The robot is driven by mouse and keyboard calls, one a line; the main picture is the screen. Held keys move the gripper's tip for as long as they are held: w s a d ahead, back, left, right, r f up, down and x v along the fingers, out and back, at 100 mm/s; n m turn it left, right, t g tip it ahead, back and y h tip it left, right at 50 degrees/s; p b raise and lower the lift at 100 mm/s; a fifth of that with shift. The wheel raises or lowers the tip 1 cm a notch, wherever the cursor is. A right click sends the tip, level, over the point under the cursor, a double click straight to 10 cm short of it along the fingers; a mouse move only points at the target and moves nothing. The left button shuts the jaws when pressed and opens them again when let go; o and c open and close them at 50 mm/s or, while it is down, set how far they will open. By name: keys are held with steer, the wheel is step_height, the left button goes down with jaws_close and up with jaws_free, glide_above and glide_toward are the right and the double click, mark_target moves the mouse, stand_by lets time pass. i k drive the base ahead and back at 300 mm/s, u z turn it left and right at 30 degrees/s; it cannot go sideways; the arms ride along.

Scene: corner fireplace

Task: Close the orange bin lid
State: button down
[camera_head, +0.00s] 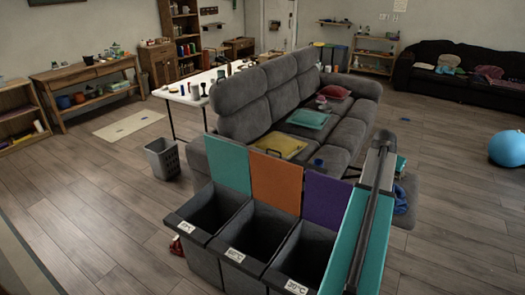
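The orange bin lid (277,183) stands upright, open, at the back of the middle compartment of a dark grey three-part bin (233,238). A small dark loop shows at its top edge; I cannot tell what it belongs to. The teal lid (228,164) on its left and the purple lid (327,199) on its right also stand upright. All three compartments are open at the top, with white labels on their front rims. I cannot make out my gripper in this view.
A long teal surface with a dark bar along it (347,235) lies close to the bin's right side. A grey sofa (337,148) stands close behind the lids. A grey basket (162,158) is to the left. The wooden floor at far left is mostly clear.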

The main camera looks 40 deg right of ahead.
mark_target(277, 183)
steer(key=u, duration=0.4)
steer(key=i, duration=0.9)
steer(key=u, duration=0.2)
